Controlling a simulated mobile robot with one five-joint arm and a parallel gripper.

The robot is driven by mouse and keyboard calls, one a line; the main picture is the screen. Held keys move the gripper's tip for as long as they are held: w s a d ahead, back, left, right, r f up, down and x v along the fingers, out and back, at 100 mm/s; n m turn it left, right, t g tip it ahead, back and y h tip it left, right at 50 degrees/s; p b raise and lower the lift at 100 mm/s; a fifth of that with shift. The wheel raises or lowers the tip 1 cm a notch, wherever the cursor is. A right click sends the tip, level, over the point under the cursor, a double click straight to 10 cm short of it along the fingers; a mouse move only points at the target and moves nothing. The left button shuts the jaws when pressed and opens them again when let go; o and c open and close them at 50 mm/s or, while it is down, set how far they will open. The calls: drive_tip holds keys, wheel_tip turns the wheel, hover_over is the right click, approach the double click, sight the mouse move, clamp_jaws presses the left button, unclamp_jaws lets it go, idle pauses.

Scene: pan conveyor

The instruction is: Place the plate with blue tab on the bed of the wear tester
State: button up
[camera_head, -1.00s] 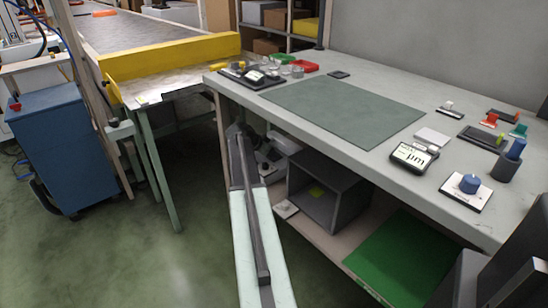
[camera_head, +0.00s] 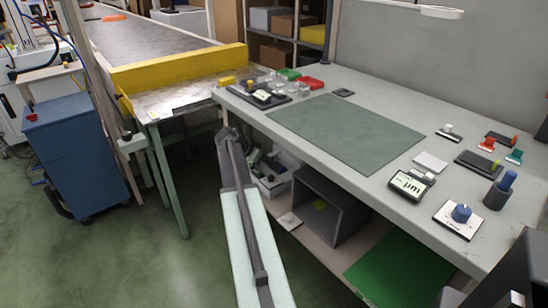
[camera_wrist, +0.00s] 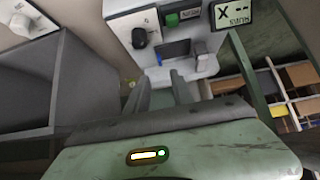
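In the wrist view my gripper (camera_wrist: 161,84) has its two dark fingers apart, with nothing visible between them. Beyond the fingertips is a pale machine (camera_wrist: 125,28) with a black knob, a green button and a display, perhaps the wear tester. In the head view my arm reaches toward a pale machine (camera_head: 272,180) under the bench, and the gripper is hidden there. I cannot identify a plate with blue tab for certain.
A blue cabinet (camera_head: 72,160) and a conveyor (camera_head: 150,40) are left.

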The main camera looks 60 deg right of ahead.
drive_tip(key=shift+v, duration=1.1)
drive_tip(key=w+a+f+n+t+y, duration=0.1)
drive_tip(key=w+a+f+n, duration=0.2)
drive_tip(key=a, duration=0.8)
drive_tip(key=w+a+f+n+t+y, duration=0.1)
drive_tip(key=w+a+n+y, duration=0.2)
drive_tip(key=a, duration=0.9)
drive_tip(key=w+a+f+n+t, duration=0.1)
drive_tip(key=w+a+n, duration=0.3)
drive_tip(key=a, duration=0.7)
drive_tip(key=s+a+f+n+y, duration=0.1)
drive_tip(key=a+n, duration=0.4)
drive_tip(key=a, duration=0.9)
drive_tip(key=s+a+f+n+y, duration=0.1)
drive_tip(key=s+a+n+y, duration=0.2)
drive_tip(key=a, duration=1)
drive_tip(key=s+n, duration=0.1)
drive_tip(key=n, duration=0.2)
drive_tip(key=shift+a+n+y, duration=0.3)
drive_tip(key=shift+a, duration=0.1)
